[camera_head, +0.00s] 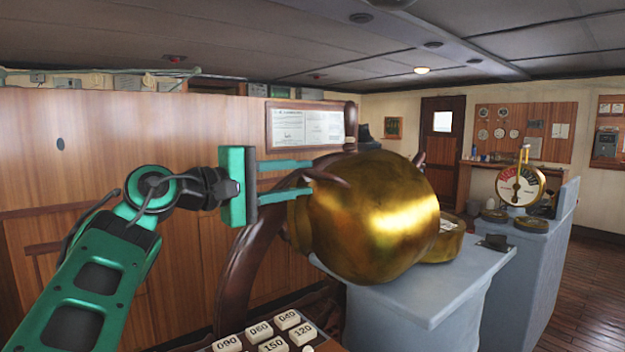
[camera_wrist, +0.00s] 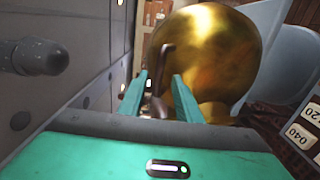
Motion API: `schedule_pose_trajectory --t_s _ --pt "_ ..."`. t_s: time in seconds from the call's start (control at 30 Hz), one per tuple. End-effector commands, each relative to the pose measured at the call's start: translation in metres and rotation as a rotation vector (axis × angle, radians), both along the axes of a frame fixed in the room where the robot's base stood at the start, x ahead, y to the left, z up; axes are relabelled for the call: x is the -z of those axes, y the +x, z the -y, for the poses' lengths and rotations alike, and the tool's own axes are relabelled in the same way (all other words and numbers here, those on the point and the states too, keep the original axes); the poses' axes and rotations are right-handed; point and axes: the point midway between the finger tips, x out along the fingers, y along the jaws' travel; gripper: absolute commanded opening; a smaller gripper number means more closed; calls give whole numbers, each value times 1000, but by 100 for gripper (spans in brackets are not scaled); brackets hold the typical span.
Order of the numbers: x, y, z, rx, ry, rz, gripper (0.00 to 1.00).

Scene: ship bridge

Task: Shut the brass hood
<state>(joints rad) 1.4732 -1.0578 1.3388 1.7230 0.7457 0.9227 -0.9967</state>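The brass hood (camera_head: 385,225) is a large rounded golden shell, tilted over at the left end of a grey pedestal. It also fills the top middle of the wrist view (camera_wrist: 215,50). A brass bowl (camera_head: 446,243) with a pale face sits behind its right side, partly hidden. My gripper (camera_head: 312,178) is left of the hood, its two green fingers apart and pointing at it. In the wrist view, my gripper (camera_wrist: 158,85) has a dark brown handle (camera_wrist: 165,57) just beyond and between the fingertips. I cannot tell whether they touch it or what it is fixed to.
A dark wooden ship's wheel (camera_head: 243,262) stands close below my gripper and beside the hood. The grey pedestal (camera_head: 430,290) stands under the hood. Numbered white keys (camera_head: 272,340) are at the bottom. A dial gauge (camera_head: 519,186) stands at right; the wooden floor beyond is clear.

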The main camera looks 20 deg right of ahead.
Motion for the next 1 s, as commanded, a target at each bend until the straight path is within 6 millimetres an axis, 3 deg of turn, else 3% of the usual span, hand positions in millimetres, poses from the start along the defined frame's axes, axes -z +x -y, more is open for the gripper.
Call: schedule_pose_trajectory --t_s 0.1,0.3,0.73,0.87,0.97,1.0 --pt "1 6 21 3 3 -3 31" --pt "1 13 44 2 2 -1 31" --pt "0 16 53 2 1 1 31" --pt "0 16 52 2 1 1 2" --pt "1 16 52 2 1 0 0" --pt "0 16 44 -2 -1 1 0"
